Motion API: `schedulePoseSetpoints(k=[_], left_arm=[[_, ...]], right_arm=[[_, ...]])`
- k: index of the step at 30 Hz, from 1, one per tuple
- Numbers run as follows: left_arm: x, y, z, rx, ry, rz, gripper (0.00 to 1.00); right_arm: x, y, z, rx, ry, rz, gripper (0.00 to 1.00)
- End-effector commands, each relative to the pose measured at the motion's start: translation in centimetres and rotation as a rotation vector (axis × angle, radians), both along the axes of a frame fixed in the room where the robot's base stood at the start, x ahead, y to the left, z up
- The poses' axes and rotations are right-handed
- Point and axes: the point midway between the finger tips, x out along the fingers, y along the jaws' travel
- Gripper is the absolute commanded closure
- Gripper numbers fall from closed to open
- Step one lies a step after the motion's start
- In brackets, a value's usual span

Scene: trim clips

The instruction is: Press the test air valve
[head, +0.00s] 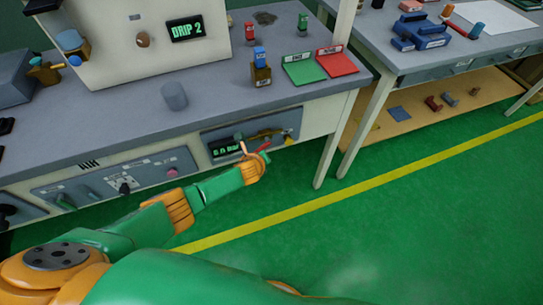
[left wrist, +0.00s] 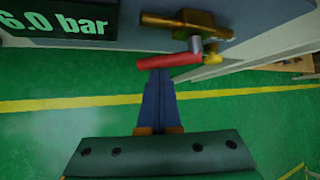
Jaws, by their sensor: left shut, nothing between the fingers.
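The test air valve (head: 268,133) is a brass fitting on the front panel of the bench. In the left wrist view the valve (left wrist: 188,22) shows a brass body, a red lever (left wrist: 168,60) pointing left and a small yellow part at the lower right. My left gripper (head: 260,157) is in front of the valve in the head view. In the left wrist view its blue fingers (left wrist: 158,82) are together and empty. Their tips are at the lower edge of the red lever; I cannot tell whether they touch it. My right gripper is not in view.
A display (head: 223,148) sits left of the valve and reads 6.0 bar in the wrist view. The bench top (head: 215,110) holds a grey cylinder (head: 174,96), a green tray (head: 303,69) and a red tray (head: 337,62). Open green floor (head: 420,220) lies to the right.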

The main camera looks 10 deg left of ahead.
Motion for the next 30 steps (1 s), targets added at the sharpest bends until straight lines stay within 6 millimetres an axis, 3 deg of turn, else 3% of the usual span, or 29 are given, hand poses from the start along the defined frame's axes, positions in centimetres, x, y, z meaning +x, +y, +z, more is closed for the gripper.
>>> schedulePoseSetpoints(k=[30], left_arm=[[-0.06, 0.18, 0.59, 0.054, 0.035, 0.0, 1.0]], right_arm=[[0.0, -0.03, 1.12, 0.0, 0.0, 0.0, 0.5]])
